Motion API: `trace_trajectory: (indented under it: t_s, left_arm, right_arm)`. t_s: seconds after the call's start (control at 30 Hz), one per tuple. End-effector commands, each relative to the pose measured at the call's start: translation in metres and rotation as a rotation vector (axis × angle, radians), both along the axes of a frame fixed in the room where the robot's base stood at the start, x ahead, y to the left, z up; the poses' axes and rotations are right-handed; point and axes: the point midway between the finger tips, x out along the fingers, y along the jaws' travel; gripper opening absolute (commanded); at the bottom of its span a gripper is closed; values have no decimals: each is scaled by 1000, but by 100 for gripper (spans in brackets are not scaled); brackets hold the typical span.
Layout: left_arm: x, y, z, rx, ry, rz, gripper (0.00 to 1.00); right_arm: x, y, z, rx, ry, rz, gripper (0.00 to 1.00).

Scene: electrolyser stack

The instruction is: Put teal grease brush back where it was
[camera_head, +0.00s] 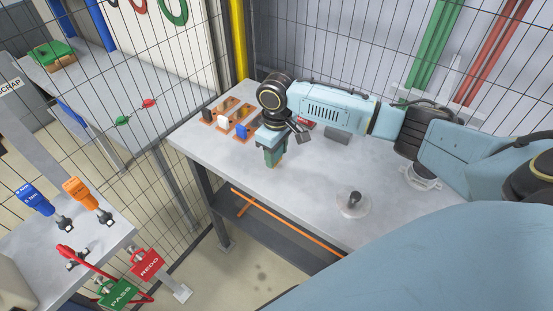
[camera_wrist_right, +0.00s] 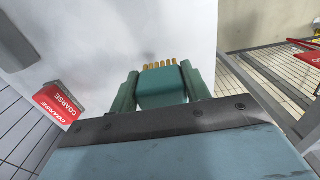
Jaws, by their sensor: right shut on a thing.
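The teal grease brush (camera_wrist_right: 163,88) shows in the wrist view with its short golden bristles pointing away from my wrist. My right gripper (camera_wrist_right: 160,80) is shut on it, one teal finger on each side. In the head view my right gripper (camera_head: 272,157) is over the left part of the grey workbench (camera_head: 310,190), pointing down. There the brush is mostly hidden by the fingers, and I cannot tell whether its bristles touch the bench top. My left gripper is not in view.
A red COARSE block (camera_wrist_right: 59,102) and a dark grey block (camera_head: 337,134) are nearby. A clear disc with a black knob (camera_head: 353,201) lies on the bench. Mesh fencing stands behind.

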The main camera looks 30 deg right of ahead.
Motion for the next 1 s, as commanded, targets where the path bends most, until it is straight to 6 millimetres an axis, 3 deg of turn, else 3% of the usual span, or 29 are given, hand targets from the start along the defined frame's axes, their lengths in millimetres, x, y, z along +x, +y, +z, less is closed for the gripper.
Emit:
trace_trajectory:
  t_s: [0.2,0.57,0.6,0.73,1.0]
  left_arm:
    - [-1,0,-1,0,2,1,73]
    - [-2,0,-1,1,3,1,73]
    - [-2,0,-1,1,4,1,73]
    - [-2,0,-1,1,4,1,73]
    - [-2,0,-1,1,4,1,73]
  right_arm:
    - [-1,1,-30,0,2,-1,29]
    - [0,1,-34,1,1,0,29]
    - [0,0,-34,0,0,0,50]
    - [0,0,-34,0,0,0,67]
    - [0,0,-33,0,0,0,69]
